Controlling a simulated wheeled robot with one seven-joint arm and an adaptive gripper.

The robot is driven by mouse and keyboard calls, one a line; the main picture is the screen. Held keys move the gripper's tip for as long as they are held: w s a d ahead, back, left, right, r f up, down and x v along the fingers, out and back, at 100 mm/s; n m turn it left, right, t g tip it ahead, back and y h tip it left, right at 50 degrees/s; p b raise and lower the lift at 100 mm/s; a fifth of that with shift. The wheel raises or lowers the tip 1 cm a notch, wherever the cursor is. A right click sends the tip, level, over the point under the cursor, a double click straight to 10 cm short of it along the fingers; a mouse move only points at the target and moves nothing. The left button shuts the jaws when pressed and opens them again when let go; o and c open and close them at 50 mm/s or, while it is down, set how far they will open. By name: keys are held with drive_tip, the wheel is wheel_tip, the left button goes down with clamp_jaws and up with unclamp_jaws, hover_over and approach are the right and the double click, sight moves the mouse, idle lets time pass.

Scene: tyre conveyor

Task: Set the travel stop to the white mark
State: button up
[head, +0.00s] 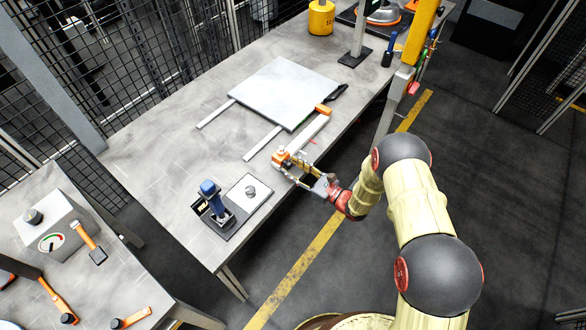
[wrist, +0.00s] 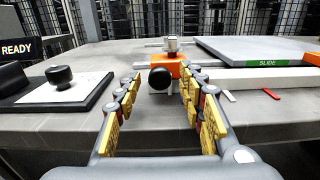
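The travel stop is an orange block (wrist: 190,72) with a round black knob (wrist: 160,78) facing me, on a pale rail (wrist: 250,77). In the head view the orange block (head: 281,158) is at the rail's near end. My gripper (wrist: 163,78) is open, its yellow-padded fingers on either side of the knob in the picture; I see no clear contact. In the head view my gripper (head: 289,167) is right at the block. A small white mark (wrist: 228,97) and a red mark (wrist: 271,94) lie on the bench, right of the block.
A grey plate (wrist: 250,48) with a green SLIDE label lies behind the rail. A white panel with a black knob (wrist: 60,76) and a READY display (wrist: 17,48) are at left. A blue-topped device (head: 212,198) stands near the bench corner. An orange end piece (head: 323,109) is at the rail's far end.

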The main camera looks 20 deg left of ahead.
drive_tip(key=shift+c, duration=0.2)
clamp_jaws()
idle(0.3)
idle(0.4)
